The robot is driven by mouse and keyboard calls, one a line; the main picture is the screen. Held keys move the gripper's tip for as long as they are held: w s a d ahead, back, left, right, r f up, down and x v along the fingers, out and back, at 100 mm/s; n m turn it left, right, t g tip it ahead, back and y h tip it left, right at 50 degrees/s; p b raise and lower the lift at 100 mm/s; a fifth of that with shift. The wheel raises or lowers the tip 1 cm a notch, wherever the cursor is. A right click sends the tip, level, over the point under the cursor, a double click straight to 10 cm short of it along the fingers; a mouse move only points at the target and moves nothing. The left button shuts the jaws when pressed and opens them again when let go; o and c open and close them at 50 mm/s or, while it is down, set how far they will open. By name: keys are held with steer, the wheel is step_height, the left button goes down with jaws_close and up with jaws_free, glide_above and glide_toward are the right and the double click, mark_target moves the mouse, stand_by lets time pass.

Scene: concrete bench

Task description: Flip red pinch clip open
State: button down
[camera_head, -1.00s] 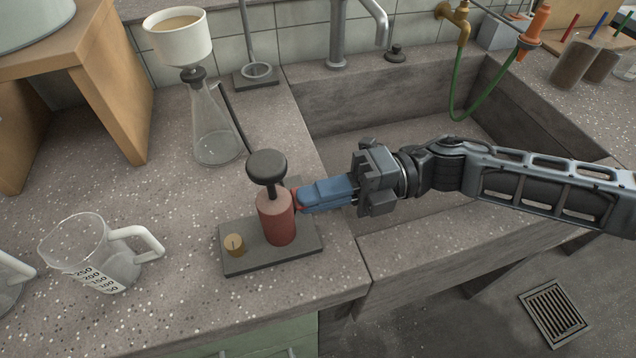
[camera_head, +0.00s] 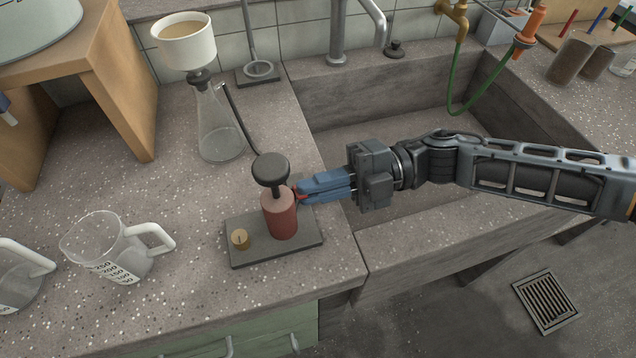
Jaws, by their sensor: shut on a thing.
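The red pinch clip (camera_head: 296,198) shows only as a small bit of red just right of the red hand pump's cylinder (camera_head: 280,218). Most of it is hidden by the pump and my fingers. My gripper (camera_head: 301,193) comes in from the right, with its blue fingertips shut on the clip. The fingers lie roughly level beside the pump. Whether the clip is open or closed cannot be seen.
The pump stands on a grey plate (camera_head: 305,240) with a brass knob (camera_head: 240,239). A black hose (camera_head: 240,118) runs from the filter flask (camera_head: 215,130) down behind the pump. A glass measuring jug (camera_head: 110,250) stands front left. The sink (camera_head: 340,145) lies under my arm.

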steer(key=shift+w+d, duration=0.1)
steer(key=c, duration=1.6)
jaws_free()
steer(key=shift+o, duration=0.2)
steer(key=b+v, duration=0.1)
steer(key=v, duration=0.6)
steer(key=shift+d, duration=0.4)
steer(key=shift+w, duration=0.1)
